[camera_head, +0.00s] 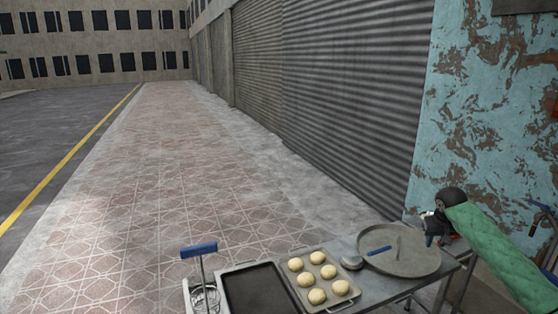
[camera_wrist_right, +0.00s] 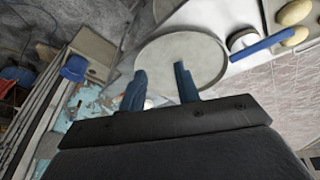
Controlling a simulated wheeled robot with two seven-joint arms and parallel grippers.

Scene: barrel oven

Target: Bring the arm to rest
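My right arm in its green sleeve comes in from the right edge in the head view. My left gripper is in neither view.
A narrow metal table holds a tray of several dough balls (camera_head: 332,287), an empty dark tray (camera_head: 256,291), a blue-handled tool (camera_head: 378,250) and the round disc (camera_head: 408,263). A blue-topped upright tool (camera_head: 199,250) stands at left. A peeling turquoise wall (camera_head: 480,120) rises behind.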

